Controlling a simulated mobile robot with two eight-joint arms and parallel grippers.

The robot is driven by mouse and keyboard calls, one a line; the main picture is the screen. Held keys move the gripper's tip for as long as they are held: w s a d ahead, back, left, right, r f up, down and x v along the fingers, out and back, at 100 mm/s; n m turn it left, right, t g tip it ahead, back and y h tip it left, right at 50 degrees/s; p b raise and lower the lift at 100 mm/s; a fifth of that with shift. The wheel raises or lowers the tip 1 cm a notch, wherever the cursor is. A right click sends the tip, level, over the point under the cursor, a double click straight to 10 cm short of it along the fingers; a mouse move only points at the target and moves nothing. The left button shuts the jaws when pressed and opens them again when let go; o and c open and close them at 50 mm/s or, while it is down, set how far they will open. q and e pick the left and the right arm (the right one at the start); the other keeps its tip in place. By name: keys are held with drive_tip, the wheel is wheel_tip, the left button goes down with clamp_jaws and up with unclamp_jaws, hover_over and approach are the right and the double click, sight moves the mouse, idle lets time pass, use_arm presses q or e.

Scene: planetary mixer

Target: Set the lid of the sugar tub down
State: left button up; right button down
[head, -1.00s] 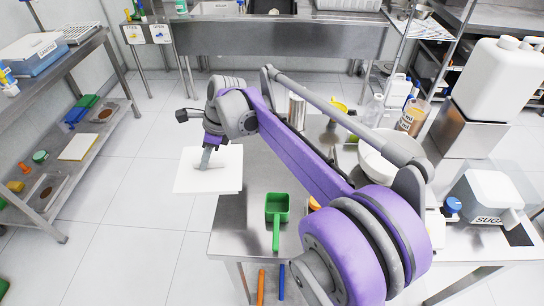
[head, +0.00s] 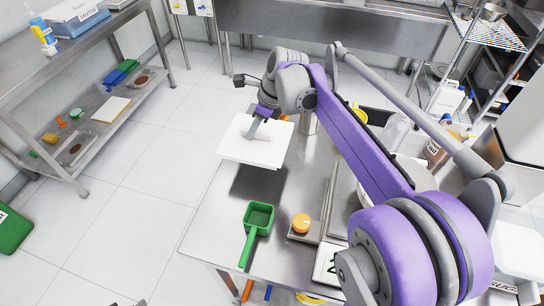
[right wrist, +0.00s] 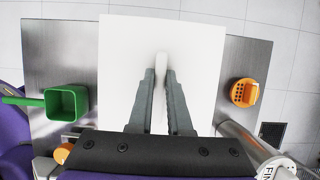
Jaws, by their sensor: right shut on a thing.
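The lid of the sugar tub (head: 250,153) is a flat white square plate with a raised grip. My right gripper (head: 256,130) is shut on that grip, and the lid hangs level at the table's far left end. In the right wrist view, the two fingers (right wrist: 160,85) pinch the grip and the lid (right wrist: 120,60) fills the middle. A dark shadow lies on the table below it; the exact gap cannot be told. A white tub, likely the sugar tub (head: 520,245), is partly cut off at the right edge. My left gripper is not in view.
A green scoop (head: 258,217) lies on the steel table (head: 215,225), near an orange knob-like item (head: 301,223). In the right wrist view, an orange perforated item (right wrist: 245,93) stands close right of the lid. Bare steel shows between lid and scoop.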

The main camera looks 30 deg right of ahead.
sight(272, 128)
drive_tip(key=shift+d+f, duration=0.1)
drive_tip(key=shift+d, duration=0.25)
wheel_tip(272, 128, down, 10)
drive_tip(key=shift+r, duration=0.15)
drive_tip(key=shift+b, duration=0.35)
drive_tip(key=c, duration=0.8)
unclamp_jaws()
drive_tip(key=shift+c, duration=0.2)
drive_tip(key=p+v, duration=0.1)
drive_tip(key=v, duration=1.1)
drive_tip(key=shift+a, duration=0.1)
